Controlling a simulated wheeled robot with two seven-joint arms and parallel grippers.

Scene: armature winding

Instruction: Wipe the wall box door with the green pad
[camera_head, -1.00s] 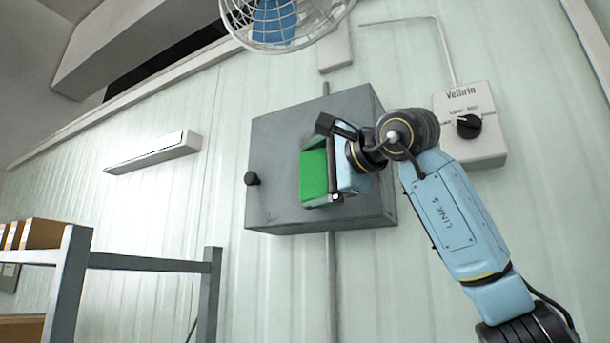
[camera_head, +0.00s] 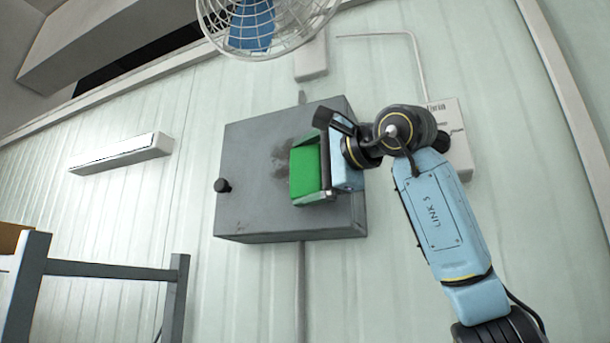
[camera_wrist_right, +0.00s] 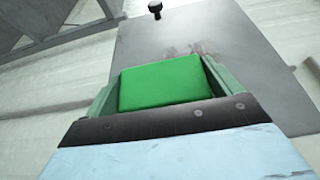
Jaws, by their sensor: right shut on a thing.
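The grey wall box door (camera_head: 250,190) is shut, with a black knob (camera_head: 222,186) near its left edge. A dark smudge (camera_head: 283,158) shows on the door just left of the pad; it also shows in the right wrist view (camera_wrist_right: 190,50). My right gripper (camera_head: 322,172) is shut on the green pad (camera_head: 305,172) in front of the right part of the door. In the right wrist view the pad (camera_wrist_right: 165,82) sits between the two fingers. I cannot tell whether the pad touches the door. My left gripper is not in view.
A caged fan (camera_head: 262,22) hangs above the box. A white switch box (camera_head: 458,150) is on the wall behind my right arm. A grey rack (camera_head: 110,270) stands at lower left. A long white fixture (camera_head: 122,153) is on the wall at left.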

